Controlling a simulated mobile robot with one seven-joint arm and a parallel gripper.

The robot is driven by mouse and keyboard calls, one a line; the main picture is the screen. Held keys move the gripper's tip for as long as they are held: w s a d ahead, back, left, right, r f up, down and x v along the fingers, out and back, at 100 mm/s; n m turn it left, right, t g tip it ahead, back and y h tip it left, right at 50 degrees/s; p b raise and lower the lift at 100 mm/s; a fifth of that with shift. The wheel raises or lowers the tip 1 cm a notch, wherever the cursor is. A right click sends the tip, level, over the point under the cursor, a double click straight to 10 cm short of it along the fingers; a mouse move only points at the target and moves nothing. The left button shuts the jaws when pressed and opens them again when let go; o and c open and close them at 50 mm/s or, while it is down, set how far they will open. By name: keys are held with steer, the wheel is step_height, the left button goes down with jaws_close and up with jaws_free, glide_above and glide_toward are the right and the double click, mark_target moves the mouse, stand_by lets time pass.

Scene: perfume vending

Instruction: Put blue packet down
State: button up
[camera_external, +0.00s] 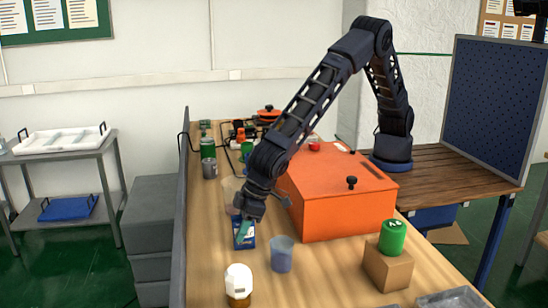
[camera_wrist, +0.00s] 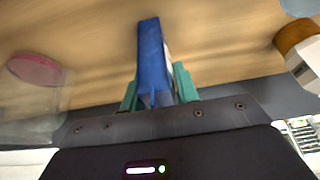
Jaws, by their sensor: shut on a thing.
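My gripper (camera_external: 243,222) reaches down over the wooden table. It is shut on a blue packet (camera_external: 244,239), which shows just below the fingers. In the wrist view the blue packet (camera_wrist: 152,55) stands out from between the two green fingertips (camera_wrist: 157,88). The packet's lower end is close to the table top; I cannot tell whether it touches. Part of the packet is hidden by the fingers.
A bluish cup (camera_external: 282,254) stands right of the packet, and a white-capped bottle (camera_external: 239,284) stands nearer the camera. A clear container (camera_external: 231,190) is behind my gripper. An orange box (camera_external: 340,195) is to the right. A green can (camera_external: 392,237) sits on a cardboard box (camera_external: 387,267).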

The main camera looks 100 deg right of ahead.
steer(key=shift+f, duration=0.15)
steer(key=o, duration=1)
steer(key=v, duration=1.2)
